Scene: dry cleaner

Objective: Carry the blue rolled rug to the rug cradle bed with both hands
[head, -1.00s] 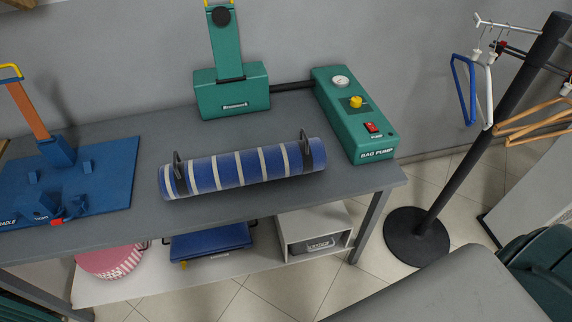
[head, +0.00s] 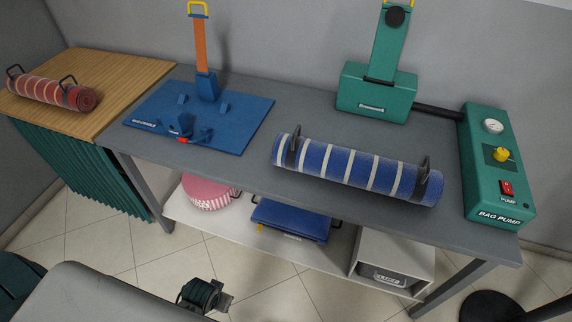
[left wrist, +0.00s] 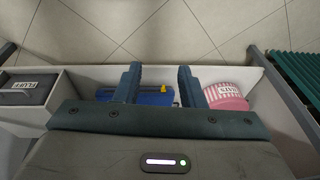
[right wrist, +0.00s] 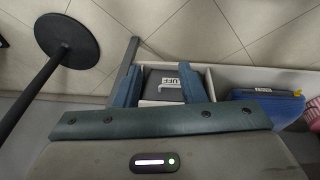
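The blue rolled rug (head: 355,172) with pale stripes and two dark upright loop handles lies on the grey table in the head view. The rug cradle bed (head: 245,112) is a blue plate with small blocks and an orange post, to the left of the rug on the same table. My left gripper (left wrist: 158,76) is open and empty in the left wrist view. My right gripper (right wrist: 160,76) is open and empty in the right wrist view. Neither wrist view shows the rug, and neither gripper touches it.
A green bag pump (head: 498,170) and a green post unit (head: 375,95) stand right of and behind the rug. A red rolled rug (head: 52,93) lies on a wooden-topped table (head: 130,72) at left. The lower shelf (head: 255,238) holds a pink round container, a blue case and a box.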

